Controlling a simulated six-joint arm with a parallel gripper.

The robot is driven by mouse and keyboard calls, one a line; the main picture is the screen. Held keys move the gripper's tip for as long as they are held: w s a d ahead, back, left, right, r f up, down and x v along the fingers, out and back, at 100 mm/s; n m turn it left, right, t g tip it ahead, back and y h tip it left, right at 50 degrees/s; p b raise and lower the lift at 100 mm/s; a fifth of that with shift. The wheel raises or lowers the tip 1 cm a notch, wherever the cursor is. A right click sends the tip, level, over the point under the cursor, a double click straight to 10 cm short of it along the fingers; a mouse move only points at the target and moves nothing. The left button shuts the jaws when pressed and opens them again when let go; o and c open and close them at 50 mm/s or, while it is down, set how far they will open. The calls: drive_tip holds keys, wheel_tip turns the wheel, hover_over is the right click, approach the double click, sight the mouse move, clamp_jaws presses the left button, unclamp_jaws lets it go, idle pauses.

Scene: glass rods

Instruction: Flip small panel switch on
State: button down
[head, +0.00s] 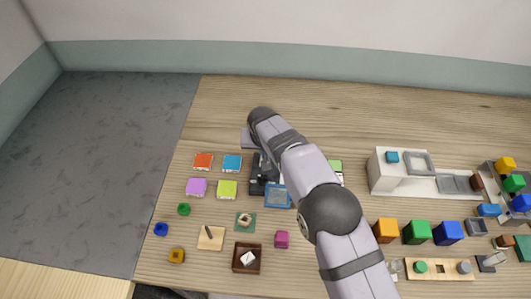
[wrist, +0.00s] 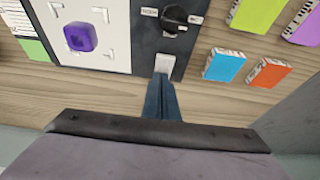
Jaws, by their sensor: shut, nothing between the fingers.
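The dark control panel (wrist: 145,48) fills the upper middle of the wrist view, with a black rotary knob (wrist: 175,18) on it. A small light-grey switch (wrist: 165,64) sits near the panel's edge closest to my gripper. My gripper (wrist: 160,82) is shut and empty, its dark fingertips right at the switch; I cannot tell whether they touch it. The fingers hide part of the switch area, and its on or off position is unclear. In the head view a dark part of the panel (head: 257,180) shows beside my arm, which hides most of the rest.
A white board with a purple cube (wrist: 80,37) adjoins the panel. Blue (wrist: 224,65) and orange (wrist: 268,72) blocks stand on its other side. Coloured cubes and trays crowd the table's front and right. The back of the wooden table (head: 330,110) is clear.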

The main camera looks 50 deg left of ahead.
drive_tip(key=shift+s+d+f, duration=0.2)
drive_tip(key=shift+d, duration=0.05)
drive_tip(key=shift+s+d+f, duration=0.1)
drive_tip(key=shift+s+d, duration=0.4)
drive_tip(key=r+p, duration=0.1)
drive_tip(key=r, duration=0.1)
drive_tip(key=r+p, duration=0.1)
drive_tip(key=r, duration=0.2)
drive_tip(key=shift+s+d, duration=0.15)
drive_tip(key=shift+s, duration=0.05)
drive_tip(key=shift+s+d+r+b, duration=0.1)
drive_tip(key=shift+r+b, duration=0.1)
drive_tip(key=shift+b, duration=0.25)
drive_tip(key=b+v, duration=0.3)
drive_tip(key=v, duration=0.6)
